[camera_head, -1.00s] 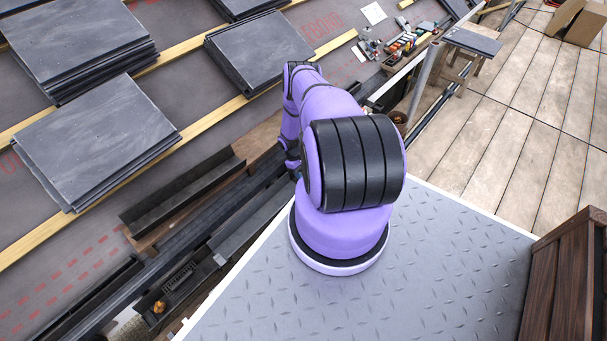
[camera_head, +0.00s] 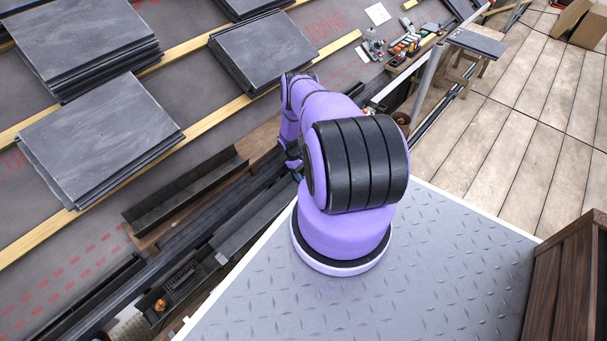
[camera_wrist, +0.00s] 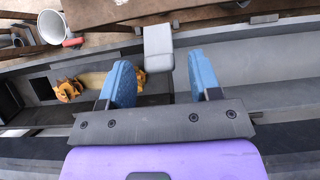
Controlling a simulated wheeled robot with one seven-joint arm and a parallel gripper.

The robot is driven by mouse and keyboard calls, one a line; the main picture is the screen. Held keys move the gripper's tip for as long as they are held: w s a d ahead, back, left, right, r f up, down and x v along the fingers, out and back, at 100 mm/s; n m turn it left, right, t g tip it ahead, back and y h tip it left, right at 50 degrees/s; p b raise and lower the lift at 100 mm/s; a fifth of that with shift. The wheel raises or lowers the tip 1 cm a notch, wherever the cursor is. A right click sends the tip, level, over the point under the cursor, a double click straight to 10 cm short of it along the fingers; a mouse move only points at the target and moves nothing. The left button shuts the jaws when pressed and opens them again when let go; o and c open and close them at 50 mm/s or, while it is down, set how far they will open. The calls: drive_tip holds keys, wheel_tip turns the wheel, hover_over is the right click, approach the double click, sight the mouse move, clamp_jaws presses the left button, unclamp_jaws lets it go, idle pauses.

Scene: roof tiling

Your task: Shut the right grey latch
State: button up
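A grey latch (camera_wrist: 158,45) with a block-shaped head shows in the wrist view at the edge of a long dark channel (camera_wrist: 250,65). My gripper (camera_wrist: 159,62) has two blue fingers spread apart, with nothing held between them. The latch head lies just beyond the fingertips, in line with the gap between them. I cannot tell whether the fingers touch it.
Orange-brown clumps (camera_wrist: 68,90) lie in the channel left of the fingers. A grey bucket-like container (camera_wrist: 55,28) stands beyond it. In the head view, slate stacks (camera_head: 98,135) lie on the roof, tools (camera_head: 405,45) lie at the back, and a wooden crate (camera_head: 570,275) stands at right.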

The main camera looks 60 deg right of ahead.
drive_tip(key=v, duration=0.7)
drive_tip(key=shift+w+r, duration=0.15)
drive_tip(key=shift+r, duration=0.05)
drive_tip(key=shift+w, duration=0.1)
idle(0.4)
